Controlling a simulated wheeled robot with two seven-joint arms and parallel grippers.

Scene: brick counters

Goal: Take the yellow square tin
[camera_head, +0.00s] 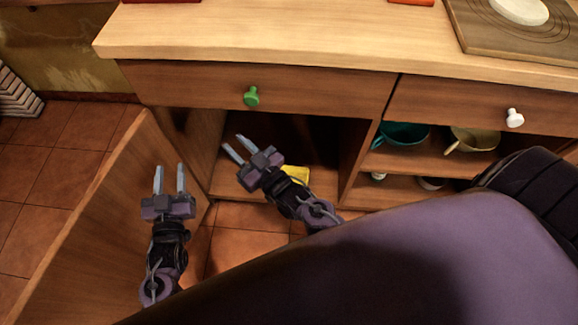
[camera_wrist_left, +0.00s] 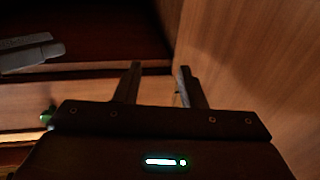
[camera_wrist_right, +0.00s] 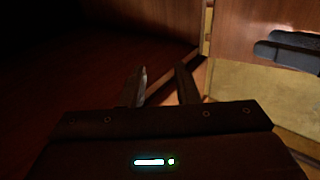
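A yellow object (camera_head: 296,174), likely the yellow square tin, sits on the floor of the open lower cabinet. It is mostly hidden behind my right gripper, so its shape cannot be made out. My right gripper (camera_head: 237,148) is open and empty at the cabinet's opening, just left of the yellow object; its fingers also show apart in the right wrist view (camera_wrist_right: 161,85). My left gripper (camera_head: 169,180) is open and empty in front of the open cabinet door, left of the right gripper; its fingers show apart in the left wrist view (camera_wrist_left: 158,85).
The cabinet door (camera_head: 95,225) stands open at the left. A drawer with a green knob (camera_head: 251,96) is above the opening. Right shelves hold a teal cup (camera_head: 402,134) and a pale yellow cup (camera_head: 474,139). A wooden board (camera_head: 520,35) lies on the counter (camera_head: 270,30).

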